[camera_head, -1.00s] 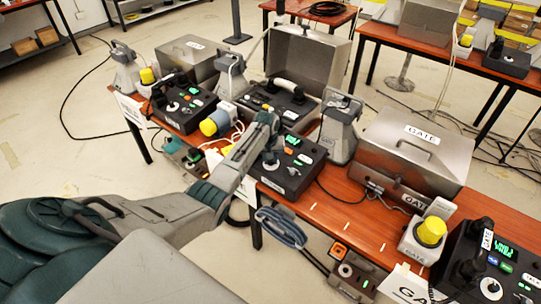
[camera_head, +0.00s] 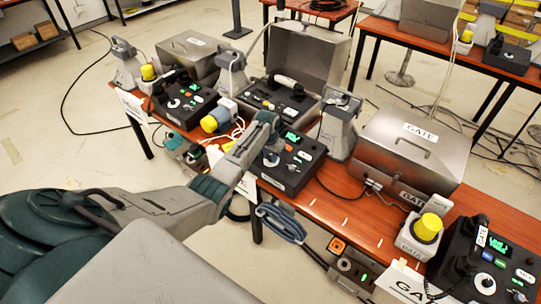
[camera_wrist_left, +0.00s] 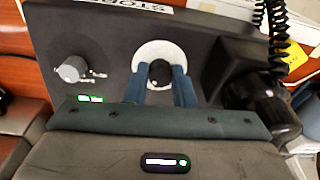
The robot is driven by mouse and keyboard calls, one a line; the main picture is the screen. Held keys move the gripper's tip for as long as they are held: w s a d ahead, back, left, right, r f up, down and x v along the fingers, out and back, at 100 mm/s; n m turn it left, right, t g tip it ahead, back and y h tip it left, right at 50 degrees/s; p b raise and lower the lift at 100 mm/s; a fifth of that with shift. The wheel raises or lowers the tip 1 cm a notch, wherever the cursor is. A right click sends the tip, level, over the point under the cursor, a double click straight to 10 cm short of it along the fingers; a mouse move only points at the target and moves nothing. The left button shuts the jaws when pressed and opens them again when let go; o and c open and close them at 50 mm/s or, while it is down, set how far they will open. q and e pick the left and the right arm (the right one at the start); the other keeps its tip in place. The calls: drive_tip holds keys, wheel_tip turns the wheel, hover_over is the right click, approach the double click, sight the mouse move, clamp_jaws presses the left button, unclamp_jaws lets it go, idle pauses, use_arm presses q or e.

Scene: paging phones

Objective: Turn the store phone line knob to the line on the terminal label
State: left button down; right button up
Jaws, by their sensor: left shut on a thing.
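The store phone terminal (camera_head: 296,160) is a dark box with a lit green display, on the wooden table in the head view. In the left wrist view its panel (camera_wrist_left: 110,50) carries a STORE label (camera_wrist_left: 150,6), seen upside down. A black knob (camera_wrist_left: 159,73) sits on a round white dial (camera_wrist_left: 150,52). My left gripper (camera_wrist_left: 160,88) has its blue fingers on both sides of this knob and is shut on it. In the head view the left gripper (camera_head: 268,152) hides much of the dial. The line marks cannot be read. My right gripper is not in view.
A grey knob (camera_wrist_left: 72,69) is left of the dial in the wrist view, and a black handset (camera_wrist_left: 262,98) is to its right. A grey horn speaker (camera_head: 341,125) and a closed GATE case (camera_head: 415,150) stand beside the terminal. A yellow beacon (camera_head: 428,226) stands farther right.

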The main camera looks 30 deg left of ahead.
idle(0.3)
use_arm(q)
drive_tip(key=c, duration=1.2)
unclamp_jaws()
drive_tip(key=shift+c, duration=0.2)
drive_tip(key=shift+r, duration=0.1)
wheel_tip(320, 180, up, 11)
drive_tip(key=s+b, duration=0.1)
drive_tip(key=shift+s+f+b, duration=0.2)
drive_tip(key=shift+s+b, duration=0.05)
drive_tip(key=shift+b, duration=0.1)
drive_tip(key=shift+d, duration=0.1)
